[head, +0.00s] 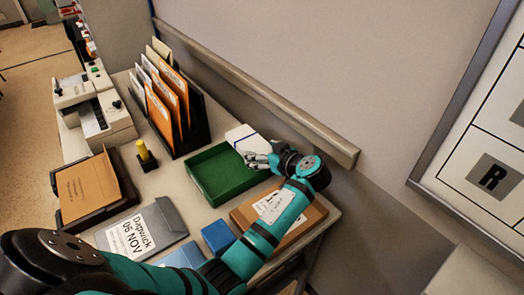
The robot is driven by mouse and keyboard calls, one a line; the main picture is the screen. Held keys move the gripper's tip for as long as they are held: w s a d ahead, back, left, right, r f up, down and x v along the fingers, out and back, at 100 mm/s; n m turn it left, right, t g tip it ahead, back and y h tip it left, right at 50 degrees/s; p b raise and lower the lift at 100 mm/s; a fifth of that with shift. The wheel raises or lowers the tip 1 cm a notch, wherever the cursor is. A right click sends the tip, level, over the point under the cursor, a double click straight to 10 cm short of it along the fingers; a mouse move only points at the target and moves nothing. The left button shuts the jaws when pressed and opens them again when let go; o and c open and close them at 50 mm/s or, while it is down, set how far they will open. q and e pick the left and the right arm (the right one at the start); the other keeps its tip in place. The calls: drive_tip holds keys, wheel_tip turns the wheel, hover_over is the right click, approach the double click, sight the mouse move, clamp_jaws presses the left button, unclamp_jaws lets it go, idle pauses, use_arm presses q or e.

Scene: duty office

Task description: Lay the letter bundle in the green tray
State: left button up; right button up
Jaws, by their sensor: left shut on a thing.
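The green tray (222,174) lies on the desk near the wall, and its inside looks empty. My left gripper (262,160) is over the tray's right end. It is shut on the letter bundle (242,137), a white bundle with a dark band. The bundle is at the tray's upper right corner; I cannot tell whether it touches the rim. My arm and gripper hide part of the tray's right side. My right gripper is not in view.
A black rack with orange folders (165,105) stands behind the tray. A brown box (303,222), a blue box (218,237) and a grey folder labelled Dapwick (147,231) lie in front. A dark tray with a brown envelope (87,188) and a yellow-handled stamp (144,153) are left. A wall rail (262,91) runs behind.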

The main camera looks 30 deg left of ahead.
use_arm(q)
drive_tip(key=o, duration=1.1)
wheel_tip(320, 180, up, 10)
idle(0.4)
